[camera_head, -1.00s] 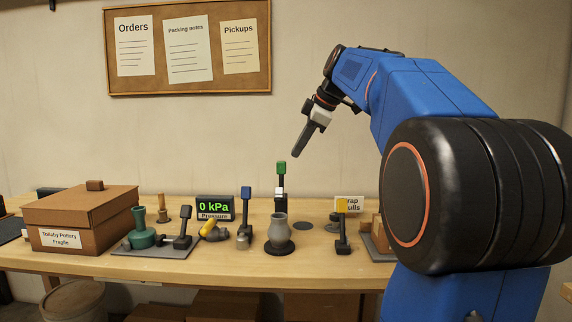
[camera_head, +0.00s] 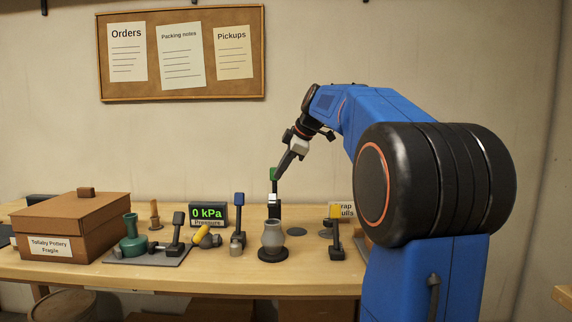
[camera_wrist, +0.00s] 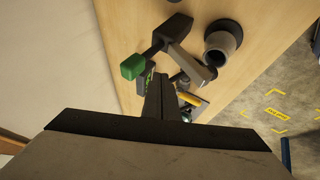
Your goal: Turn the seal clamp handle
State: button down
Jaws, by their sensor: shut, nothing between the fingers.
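Several upright levers stand on the bench, and I cannot read which one is the seal clamp handle. The green-tipped handle (camera_head: 273,174) rises behind the grey vase (camera_head: 272,234); its green block also shows in the wrist view (camera_wrist: 132,67). A blue-tipped handle (camera_head: 239,199) stands to its left and a yellow-tipped handle (camera_head: 335,212) to its right. My gripper (camera_head: 281,171) is shut and empty, its tips just beside the green tip at about the same height. In the wrist view my fingers (camera_wrist: 154,98) point past the green block; I cannot tell whether they touch it.
The pressure display (camera_head: 208,214) reads 0 kPa. A brown carton (camera_head: 92,215) fills the left of the bench. A green bottle-shaped piece (camera_head: 132,243) and a black lever (camera_head: 176,236) stand on a grey plate. Dark discs lie flat right of the vase.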

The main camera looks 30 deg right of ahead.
jog(key=shift+w+d+f, duration=0.1)
jog(key=shift+w+d, duration=0.15)
jog(key=shift+w, duration=0.35)
jog(key=shift+w+d, duration=0.25)
jog(key=shift+w, duration=0.35)
jog(key=w, duration=0.1)
jog(key=w+d+g, duration=0.1)
jog(key=w+d+g+y, duration=0.1)
jog(key=shift+w+d+r+m, duration=0.15)
jog(key=shift+w+r+m, duration=0.05)
jog(key=shift+r+m, duration=0.1)
jog(key=shift+w+d+f, duration=0.1)
jog(key=shift+w+d, duration=0.3)
jog(key=shift+w, duration=0.15)
jog(key=shift+w+d+f, duration=0.1)
jog(key=shift+w+d, duration=0.25)
jog(key=shift+w, duration=0.2)
jog(key=shift+w+d, duration=0.1)
